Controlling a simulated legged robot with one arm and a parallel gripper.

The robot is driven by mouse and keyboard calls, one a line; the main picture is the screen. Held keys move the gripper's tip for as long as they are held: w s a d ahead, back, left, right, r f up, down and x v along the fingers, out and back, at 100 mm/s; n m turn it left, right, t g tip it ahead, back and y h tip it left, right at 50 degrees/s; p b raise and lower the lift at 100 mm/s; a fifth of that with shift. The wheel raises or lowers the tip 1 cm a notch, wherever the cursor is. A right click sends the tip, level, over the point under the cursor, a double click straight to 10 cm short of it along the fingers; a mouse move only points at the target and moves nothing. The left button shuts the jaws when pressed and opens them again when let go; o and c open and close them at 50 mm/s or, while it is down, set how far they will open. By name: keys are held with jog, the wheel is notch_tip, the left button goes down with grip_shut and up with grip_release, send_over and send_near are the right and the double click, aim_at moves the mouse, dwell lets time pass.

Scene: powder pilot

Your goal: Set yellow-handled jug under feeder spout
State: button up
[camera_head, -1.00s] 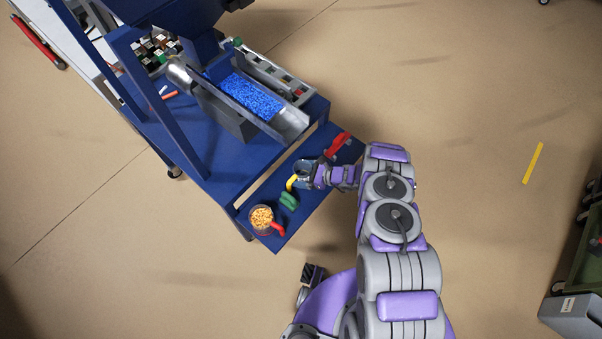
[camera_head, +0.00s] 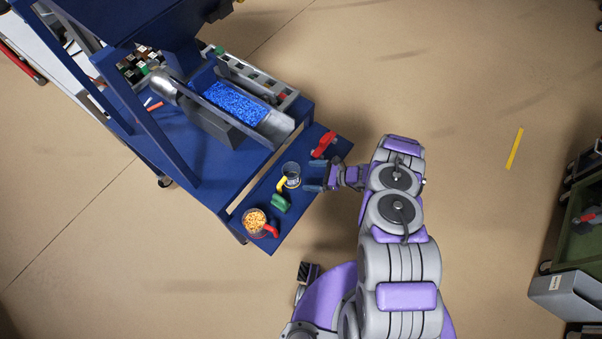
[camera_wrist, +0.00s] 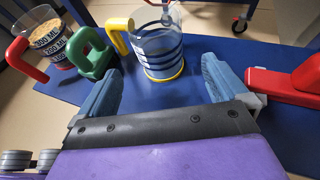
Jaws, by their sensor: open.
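The clear jug with the yellow handle (camera_head: 291,172) stands upright on the low blue shelf. In the wrist view the jug (camera_wrist: 158,48) appears empty, with its yellow handle on the left and a yellow ring at its base. My gripper (camera_head: 318,181) is just right of the jug in the head view, open and empty. In the wrist view my gripper's fingers (camera_wrist: 160,84) are spread, with the jug beyond their tips. The feeder's metal trough (camera_head: 284,132) holds blue granules, and its spout end faces the jug's side.
On the shelf (camera_head: 250,190), a green clamp-like piece (camera_head: 280,203) and a red-handled jug of orange pellets (camera_head: 255,221) stand left of the yellow-handled jug. A red object (camera_head: 325,145) lies on its other side. Open floor is right of my arm.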

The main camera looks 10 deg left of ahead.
jog(key=shift+v, duration=1.05)
jog(key=shift+r, duration=0.1)
jog(key=a+r+n+g, duration=0.2)
jog(key=r+n, duration=0.1)
jog(key=r, duration=0.7)
jog(key=a+r+n+g, duration=0.1)
jog(key=a+r+n, duration=0.2)
jog(key=r, duration=0.8)
jog(key=s+d+r+n+g+h, duration=0.1)
jog(key=s+r+n, duration=0.2)
jog(key=r, duration=0.4)
jog(key=s+d+r+n+g+h, duration=0.1)
jog(key=s+r+n+h, duration=0.15)
jog(key=r, duration=0.55)
jog(key=s+d+r+n+h, duration=0.4)
jog(key=s+d+r, duration=0.4)
jog(key=s+r, duration=0.4)
jog(key=s+d+r+n+t+h, duration=0.2)
jog(key=s+d+h, duration=0.4)
jog(key=s+d, duration=0.9)
jog(key=shift+s+r+t, duration=0.4)
jog(key=shift+r+t, duration=0.2)
jog(key=shift+r, duration=0.1)
